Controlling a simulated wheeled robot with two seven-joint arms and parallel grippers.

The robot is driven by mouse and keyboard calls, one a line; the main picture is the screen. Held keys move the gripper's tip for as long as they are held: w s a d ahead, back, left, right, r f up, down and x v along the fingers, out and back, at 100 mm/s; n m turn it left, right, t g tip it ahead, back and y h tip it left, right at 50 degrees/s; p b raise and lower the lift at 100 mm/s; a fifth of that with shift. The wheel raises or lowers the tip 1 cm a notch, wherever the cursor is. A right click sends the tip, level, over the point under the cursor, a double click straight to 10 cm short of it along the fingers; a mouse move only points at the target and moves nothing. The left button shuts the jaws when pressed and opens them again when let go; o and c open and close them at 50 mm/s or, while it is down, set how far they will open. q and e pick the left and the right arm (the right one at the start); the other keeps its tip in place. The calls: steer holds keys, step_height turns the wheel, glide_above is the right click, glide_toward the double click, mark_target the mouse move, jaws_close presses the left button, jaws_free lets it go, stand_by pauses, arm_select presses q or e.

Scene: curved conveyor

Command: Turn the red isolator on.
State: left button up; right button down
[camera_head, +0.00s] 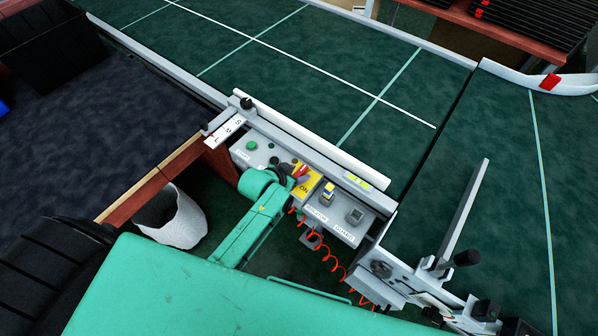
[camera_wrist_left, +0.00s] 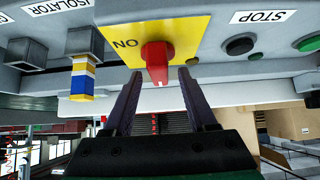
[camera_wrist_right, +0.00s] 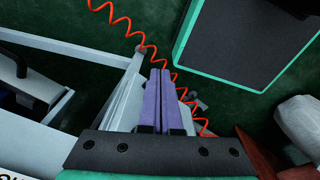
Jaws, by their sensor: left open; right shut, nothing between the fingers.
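The red isolator knob (camera_wrist_left: 157,62) stands out from a yellow plate (camera_wrist_left: 193,32) marked ON, which reads upside down in the left wrist view. Its bar looks upright there. In the head view the red knob (camera_head: 300,171) and yellow plate (camera_head: 308,183) are partly behind my left gripper (camera_head: 288,172). The left gripper's dark fingers (camera_wrist_left: 161,76) are open, one on each side of the knob at its outer end; contact cannot be told. My right gripper (camera_wrist_right: 160,73) has its purple fingers together, empty, away from the knob.
The panel carries a green button (camera_head: 252,145), a blue, yellow and white striped part (camera_head: 328,193) and a grey switch (camera_head: 354,215). A white rail (camera_head: 310,150) runs behind it beside the green conveyor (camera_head: 340,60). A red coiled cable (camera_wrist_right: 120,25) hangs near my right gripper.

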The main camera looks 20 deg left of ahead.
arm_select(q)
steer(key=shift+x, duration=0.8)
steer(key=shift+s, duration=0.1)
jaws_close()
arm_select(e)
steer(key=shift+a+f, duration=0.1)
steer(key=shift+a, duration=0.25)
